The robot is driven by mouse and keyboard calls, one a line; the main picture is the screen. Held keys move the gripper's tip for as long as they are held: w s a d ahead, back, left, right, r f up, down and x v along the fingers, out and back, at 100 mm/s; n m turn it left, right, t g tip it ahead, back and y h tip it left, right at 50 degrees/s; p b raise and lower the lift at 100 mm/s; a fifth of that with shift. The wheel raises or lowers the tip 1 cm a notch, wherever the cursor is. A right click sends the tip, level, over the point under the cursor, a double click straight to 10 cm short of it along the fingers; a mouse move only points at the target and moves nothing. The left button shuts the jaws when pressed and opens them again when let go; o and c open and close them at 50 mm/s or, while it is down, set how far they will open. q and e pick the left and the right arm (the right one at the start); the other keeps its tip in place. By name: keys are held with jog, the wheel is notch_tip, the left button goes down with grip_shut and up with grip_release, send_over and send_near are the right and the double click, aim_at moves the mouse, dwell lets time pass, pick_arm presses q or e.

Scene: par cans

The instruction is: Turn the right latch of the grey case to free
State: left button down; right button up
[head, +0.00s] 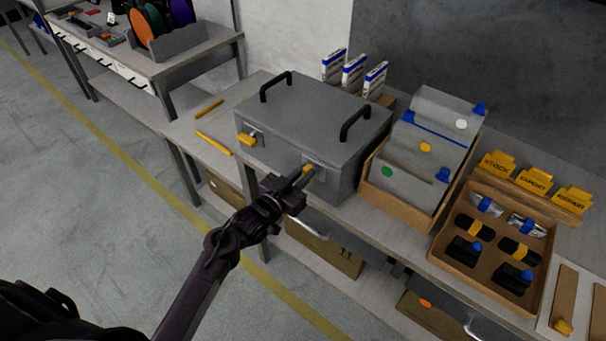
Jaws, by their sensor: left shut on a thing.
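The grey case (285,117) stands on the workbench with its lid down and two black handles on top. On its front face, the left latch (246,139) has a yellow lever that sticks out sideways. The right latch (308,168) shows only a small yellow part; the rest is hidden behind my left gripper (302,178). My left gripper reaches up from below, its fingers shut on the right latch at the case front. My right gripper does not show.
A cardboard box with grey cases (426,147) stands close to the right of the grey case. A tray (445,255) of small parts lies further right. Two yellow strips (213,144) lie on the bench to the left. The floor in front is clear.

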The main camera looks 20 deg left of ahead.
pick_arm(q)
jog(key=shift+w+a+f+n+p, duration=0.1)
jog(key=shift+a+f+n+p, duration=0.15)
jog(key=shift+n+p, duration=1.9)
jog(key=shift+w+a+f+n+p, duration=0.1)
jog(key=shift+a+f+n+p, duration=0.25)
jog(key=shift+n, duration=3.45)
jog(key=shift+w+a+f+n+p, duration=0.15)
jog(key=shift+n+p, duration=1.2)
jog(key=shift+n, duration=1.6)
jog(key=shift+s+f, duration=0.1)
jog(key=c, duration=1.4)
grip_release()
